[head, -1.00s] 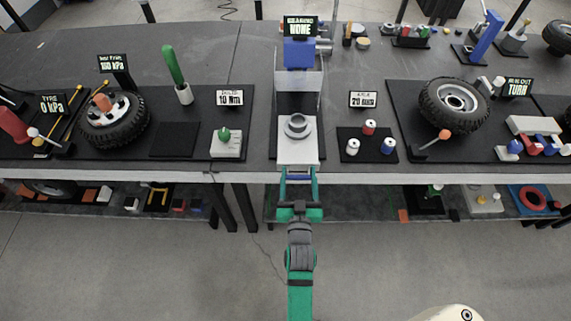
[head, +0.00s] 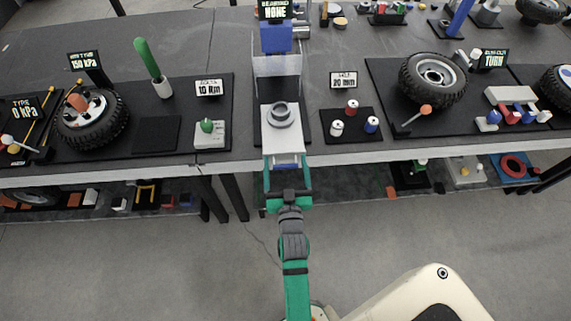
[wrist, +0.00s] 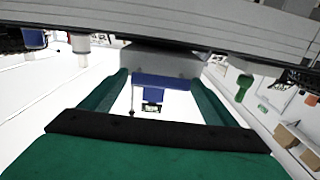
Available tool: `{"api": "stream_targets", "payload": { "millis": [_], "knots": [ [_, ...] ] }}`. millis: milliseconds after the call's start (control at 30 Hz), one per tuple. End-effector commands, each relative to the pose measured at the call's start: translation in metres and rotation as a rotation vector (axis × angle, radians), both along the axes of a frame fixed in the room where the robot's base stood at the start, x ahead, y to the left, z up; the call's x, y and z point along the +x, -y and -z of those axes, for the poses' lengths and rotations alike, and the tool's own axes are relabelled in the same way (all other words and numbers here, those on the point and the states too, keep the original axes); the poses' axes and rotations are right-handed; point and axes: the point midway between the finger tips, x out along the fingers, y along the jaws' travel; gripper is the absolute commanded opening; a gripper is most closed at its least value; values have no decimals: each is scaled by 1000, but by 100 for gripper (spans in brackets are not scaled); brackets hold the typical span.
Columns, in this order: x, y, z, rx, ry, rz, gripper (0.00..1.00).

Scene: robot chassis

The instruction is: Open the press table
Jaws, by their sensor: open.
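The press table is a pale grey plate (head: 265,140) with a grey ring (head: 282,114) on it. It sits at the front of a black base, below a blue press head (head: 276,38) and a clear guard (head: 277,68). My green gripper (head: 285,161) is open at the plate's front edge, with a finger on either side of a small blue strip. I cannot tell whether the fingers touch it. In the wrist view, my gripper's fingers (wrist: 160,88) stand apart; the blue press head (wrist: 165,83) shows between them.
A black sign (head: 274,11) stands above the press. A tray of small cans (head: 352,108) is to the right, and a block with a green knob (head: 209,130) to the left. Wheels lie farther out on both sides. A lower shelf holds parts; the floor in front is open.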

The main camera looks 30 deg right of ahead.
Motion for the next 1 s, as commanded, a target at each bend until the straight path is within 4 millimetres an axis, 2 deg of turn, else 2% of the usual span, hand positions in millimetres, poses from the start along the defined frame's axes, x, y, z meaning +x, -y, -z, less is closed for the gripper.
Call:
{"api": "stream_targets", "payload": {
  "millis": [167, 700, 1000],
  "knots": [
    [-12, -5, 1, 1, -2, 0, 81],
    [-85, -40, 1, 1, -2, 0, 81],
    [-98, -46, 0, 0, -1, 1, 81]
  ]
}}
